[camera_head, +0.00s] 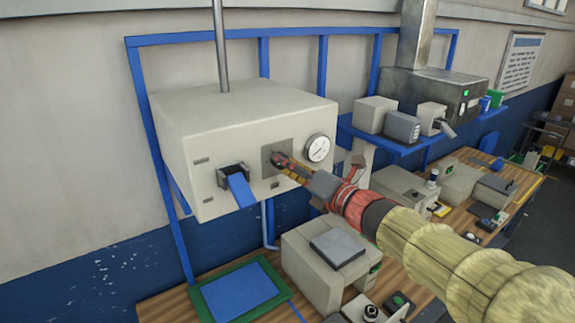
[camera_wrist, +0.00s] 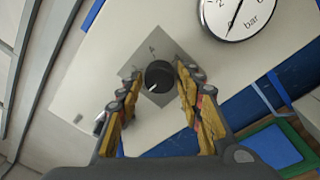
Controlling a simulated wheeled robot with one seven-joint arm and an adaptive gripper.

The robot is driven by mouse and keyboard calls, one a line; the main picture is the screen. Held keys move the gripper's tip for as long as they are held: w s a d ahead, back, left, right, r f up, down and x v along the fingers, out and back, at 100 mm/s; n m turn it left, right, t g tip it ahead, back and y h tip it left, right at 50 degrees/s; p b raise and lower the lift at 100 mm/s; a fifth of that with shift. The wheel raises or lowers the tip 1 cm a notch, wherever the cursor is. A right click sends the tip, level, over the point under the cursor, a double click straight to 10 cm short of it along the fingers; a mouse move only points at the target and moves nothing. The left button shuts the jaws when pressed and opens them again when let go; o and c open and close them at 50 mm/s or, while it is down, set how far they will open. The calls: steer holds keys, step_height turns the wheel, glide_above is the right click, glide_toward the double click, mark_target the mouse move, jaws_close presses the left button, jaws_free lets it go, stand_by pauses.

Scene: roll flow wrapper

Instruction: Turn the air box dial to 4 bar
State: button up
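The air box (camera_head: 245,110) is a cream box on a blue frame. Its dial, a round dark knob (camera_wrist: 159,76) with a white mark toward the lower left, sits on a grey square plate (camera_wrist: 138,62). The dial is mostly hidden behind my gripper (camera_head: 279,159) in the head view. In the wrist view my gripper (camera_wrist: 157,72) is open, its yellow-padded fingers on either side of the knob with visible gaps. The round white pressure gauge (camera_head: 317,148) is right of the plate. In the wrist view the gauge (camera_wrist: 238,18) is cut off, its needle pointing lower left.
A blue lever or flap (camera_head: 240,190) sticks out of the box left of the dial. Below are a wooden bench (camera_head: 160,307), a green-rimmed blue tray (camera_head: 238,292) and a cream machine (camera_head: 318,270). A blue shelf (camera_head: 425,140) with small boxes is at right.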

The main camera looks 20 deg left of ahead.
steer(key=c, duration=0.7)
steer(key=shift+c, duration=0.2)
steer(key=shift+f+m, duration=0.1)
steer(key=shift+m, duration=0.2)
steer(key=m+t+b, duration=0.1)
steer(key=m, duration=0.7)
steer(key=m+b, duration=0.1)
steer(key=m, duration=0.7)
steer(key=m+t+h+b, duration=0.1)
steer(key=m, duration=0.7)
steer(key=shift+s+a+f+m+t+b, duration=0.15)
steer(key=shift+s+f+m+t+b, duration=0.05)
steer(key=shift+f+m+t+b, duration=0.1)
